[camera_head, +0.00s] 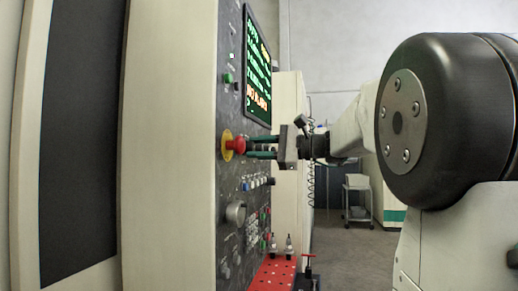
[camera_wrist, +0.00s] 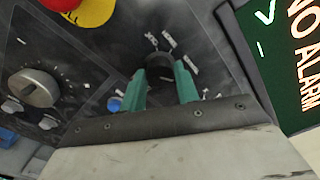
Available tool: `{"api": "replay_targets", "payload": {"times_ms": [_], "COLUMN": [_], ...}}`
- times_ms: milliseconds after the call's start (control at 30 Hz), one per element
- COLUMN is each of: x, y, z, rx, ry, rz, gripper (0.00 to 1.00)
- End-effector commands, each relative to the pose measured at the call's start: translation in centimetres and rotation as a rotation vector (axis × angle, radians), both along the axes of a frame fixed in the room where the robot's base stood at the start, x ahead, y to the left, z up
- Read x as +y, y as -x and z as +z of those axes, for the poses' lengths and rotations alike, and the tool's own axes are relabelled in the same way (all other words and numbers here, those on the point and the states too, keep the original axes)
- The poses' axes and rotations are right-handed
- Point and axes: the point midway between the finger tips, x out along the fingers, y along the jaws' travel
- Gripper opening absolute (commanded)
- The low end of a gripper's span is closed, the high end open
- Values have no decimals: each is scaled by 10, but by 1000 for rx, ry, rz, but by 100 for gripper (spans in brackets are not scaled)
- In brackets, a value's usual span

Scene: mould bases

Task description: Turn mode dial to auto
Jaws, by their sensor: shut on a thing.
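In the wrist view a small black dial (camera_wrist: 158,62) sits on the dark control panel, with short white labels around its upper side; I cannot read them clearly. My gripper (camera_wrist: 161,73) has its two green fingers on either side of this dial and is shut on it. In the head view my gripper (camera_head: 250,147) points left at the panel, just beyond the red emergency-stop button. The dial is hidden there, and its pointer direction cannot be made out.
The red button (camera_head: 238,145) with its yellow collar (camera_head: 227,145) juts out near my fingers. A large grey knob (camera_wrist: 36,88) is at left in the wrist view. The screen (camera_head: 257,66) is above. A red tray (camera_head: 272,276) with holders stands below.

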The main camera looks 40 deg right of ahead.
Motion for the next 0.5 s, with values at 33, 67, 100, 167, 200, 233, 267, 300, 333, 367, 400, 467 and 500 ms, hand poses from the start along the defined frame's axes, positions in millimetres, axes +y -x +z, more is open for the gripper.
{"api": "replay_targets", "payload": {"times_ms": [33, 67, 100, 167, 200, 233, 267, 300, 333, 367, 400, 467, 500], "x": [0, 0, 0, 0, 0, 0, 0, 0, 0, 0, 0, 0, 0], "y": [0, 0, 0, 0, 0, 0, 0, 0, 0, 0, 0, 0, 0], "z": [0, 0, 0, 0, 0, 0, 0, 0, 0, 0, 0, 0, 0], "rx": [3, 4, 5, 5, 5, 5, 5, 5, 5, 5, 5, 5, 5], "ry": [-3, -4, -5, -6, -6, -6, -6, -5, -5, -5, -5, -5, -5], "rz": [-1, -1, -1, -1, -1, -1, -1, -1, -1, -1, -1, -1, -1], "gripper": [8, 8, 8, 8, 8, 8, 8, 8, 8, 8, 8, 48, 53]}}
